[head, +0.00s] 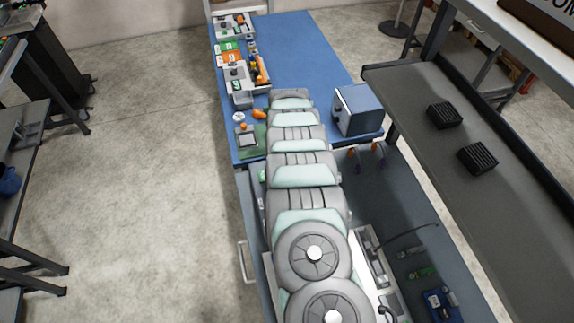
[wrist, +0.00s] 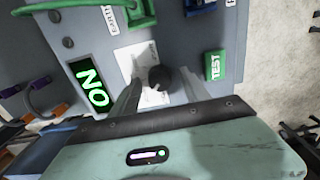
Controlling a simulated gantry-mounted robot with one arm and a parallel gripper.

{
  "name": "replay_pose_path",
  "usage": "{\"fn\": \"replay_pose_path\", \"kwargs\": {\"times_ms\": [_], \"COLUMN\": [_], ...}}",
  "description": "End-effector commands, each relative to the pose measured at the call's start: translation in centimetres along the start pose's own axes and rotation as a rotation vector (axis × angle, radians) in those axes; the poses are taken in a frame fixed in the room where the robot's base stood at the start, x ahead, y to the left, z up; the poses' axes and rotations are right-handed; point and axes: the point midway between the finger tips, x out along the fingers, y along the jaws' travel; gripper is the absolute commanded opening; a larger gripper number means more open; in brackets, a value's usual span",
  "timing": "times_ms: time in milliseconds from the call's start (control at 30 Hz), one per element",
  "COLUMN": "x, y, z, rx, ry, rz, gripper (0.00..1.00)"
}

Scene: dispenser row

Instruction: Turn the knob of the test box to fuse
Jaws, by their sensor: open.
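The test box shows in the wrist view as a grey panel (wrist: 195,45). Its round black knob (wrist: 159,78) sits on a white printed label (wrist: 138,60). The label's printing is too small to read, and I cannot tell which mark the knob points to. My gripper (wrist: 159,76) is open, with one finger to each side of the knob and a gap visible on both sides. In the head view, a blue box with a pale front (head: 357,108), apparently the test box, stands right of my arm's end. My gripper is hidden there.
The panel has a green TEST button (wrist: 215,65), a lit green display (wrist: 92,85) and green and blue sockets at the top. Orange and purple clips (wrist: 40,98) hang beside it. On the blue table (head: 290,40) other devices line the left edge. A grey shelf (head: 500,165) runs along the right.

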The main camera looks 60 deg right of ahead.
Motion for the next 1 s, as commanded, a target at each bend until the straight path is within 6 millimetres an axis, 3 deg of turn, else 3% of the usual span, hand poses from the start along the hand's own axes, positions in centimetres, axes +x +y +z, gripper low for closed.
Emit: {"fn": "replay_pose_path", "kwargs": {"times_ms": [367, 800, 1000], "x": [-1.6, -8.1, -10.2], "y": [-0.1, -0.1, -0.1], "z": [-0.1, -0.1, -0.1], "rx": [0.0, 0.0, -0.001], "ry": [0.001, 0.003, 0.001], "rz": [-0.001, -0.001, 0.0], "gripper": [0.54, 0.54, 0.54]}}
